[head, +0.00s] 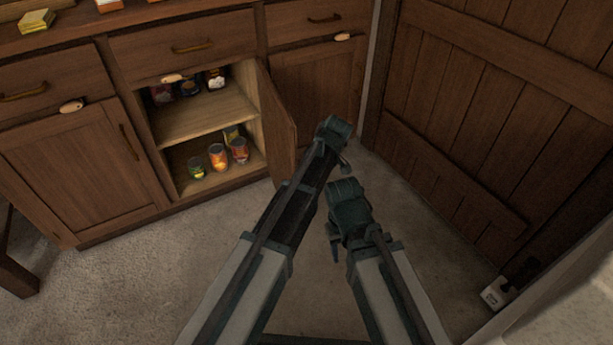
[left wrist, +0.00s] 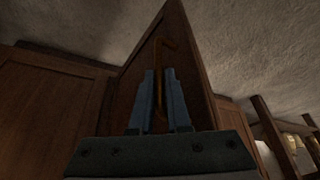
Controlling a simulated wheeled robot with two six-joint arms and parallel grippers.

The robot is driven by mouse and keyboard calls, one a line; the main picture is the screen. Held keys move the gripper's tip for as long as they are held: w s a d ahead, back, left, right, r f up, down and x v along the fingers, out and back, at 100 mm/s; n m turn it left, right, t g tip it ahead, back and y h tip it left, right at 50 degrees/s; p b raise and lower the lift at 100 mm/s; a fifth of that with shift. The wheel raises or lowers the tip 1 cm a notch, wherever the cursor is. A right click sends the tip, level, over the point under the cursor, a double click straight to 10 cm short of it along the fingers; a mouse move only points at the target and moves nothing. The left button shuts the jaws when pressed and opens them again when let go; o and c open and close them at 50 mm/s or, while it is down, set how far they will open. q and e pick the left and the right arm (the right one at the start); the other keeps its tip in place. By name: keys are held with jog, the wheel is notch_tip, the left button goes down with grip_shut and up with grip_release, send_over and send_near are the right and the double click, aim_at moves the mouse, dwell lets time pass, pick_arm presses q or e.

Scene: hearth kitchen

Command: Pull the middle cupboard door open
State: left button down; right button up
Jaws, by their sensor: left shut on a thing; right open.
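The middle cupboard door (head: 277,120) stands wide open, swung out on its right side, with the cupboard interior in plain view. In the left wrist view the door panel (left wrist: 190,60) rises ahead, with its bronze bar handle (left wrist: 161,70) between my left gripper's fingers (left wrist: 161,102). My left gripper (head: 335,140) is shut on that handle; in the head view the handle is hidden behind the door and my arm. My right gripper (head: 343,208) is open and empty, just below the left one, over the floor.
Cans and jars stand on the cupboard's shelf (head: 205,118) and bottom. The left cupboard door (head: 80,165) and right cupboard door (head: 315,90) are shut. A plank door (head: 460,120) bounds the right side. Grey floor (head: 130,270) is free in front at left.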

pick_arm(q)
jog(key=c, duration=0.9)
grip_release()
